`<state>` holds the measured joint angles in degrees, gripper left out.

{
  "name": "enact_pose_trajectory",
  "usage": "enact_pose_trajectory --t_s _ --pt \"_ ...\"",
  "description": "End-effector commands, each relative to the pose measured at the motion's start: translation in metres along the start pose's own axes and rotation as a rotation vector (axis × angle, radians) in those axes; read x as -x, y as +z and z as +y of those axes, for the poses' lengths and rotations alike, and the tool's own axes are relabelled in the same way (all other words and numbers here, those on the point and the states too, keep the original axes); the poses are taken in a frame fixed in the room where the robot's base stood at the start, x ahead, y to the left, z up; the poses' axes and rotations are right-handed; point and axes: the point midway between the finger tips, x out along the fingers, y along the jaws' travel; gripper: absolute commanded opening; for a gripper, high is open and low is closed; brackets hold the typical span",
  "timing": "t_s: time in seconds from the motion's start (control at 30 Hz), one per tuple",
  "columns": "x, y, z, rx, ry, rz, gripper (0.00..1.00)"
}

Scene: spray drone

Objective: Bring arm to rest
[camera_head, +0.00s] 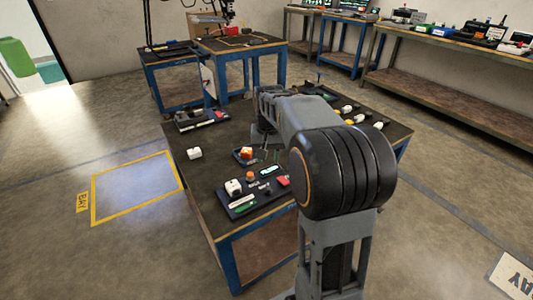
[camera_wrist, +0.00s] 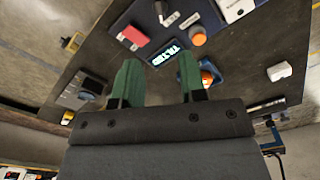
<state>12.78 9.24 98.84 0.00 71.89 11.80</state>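My arm reaches out over a dark-topped workbench (camera_head: 205,200) with blue legs in the head view. My gripper (camera_head: 266,142) is small there, above the bench and partly hidden by my own arm. In the wrist view my gripper (camera_wrist: 160,82) shows two green fingers standing apart with a clear gap and nothing held between them. The bench top with its small parts lies beyond the fingertips, seen at a slant.
A dark tray (camera_head: 262,201) holds several small parts. A white block (camera_head: 194,153) and an orange part (camera_head: 246,153) stand near it. A red part (camera_wrist: 132,37) shows in the wrist view. A yellow-outlined floor area (camera_head: 135,187) left of the bench is clear.

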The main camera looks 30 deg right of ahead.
Motion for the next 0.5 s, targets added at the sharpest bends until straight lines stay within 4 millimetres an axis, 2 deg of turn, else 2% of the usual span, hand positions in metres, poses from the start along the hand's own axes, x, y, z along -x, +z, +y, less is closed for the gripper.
enact_pose_trajectory --t_s 0.27,0.33,0.4,0.43,0.5 --pt "0.000 -0.003 -0.001 0.017 -0.003 0.015 0.38" --pt "-0.012 0.000 0.000 0.043 -0.003 0.016 0.38" --pt "-0.021 0.010 0.001 0.069 -0.003 0.014 0.38" --pt "-0.019 0.016 0.002 0.082 -0.005 0.020 0.38" --pt "-0.003 0.036 -0.001 0.127 -0.008 0.039 0.38"
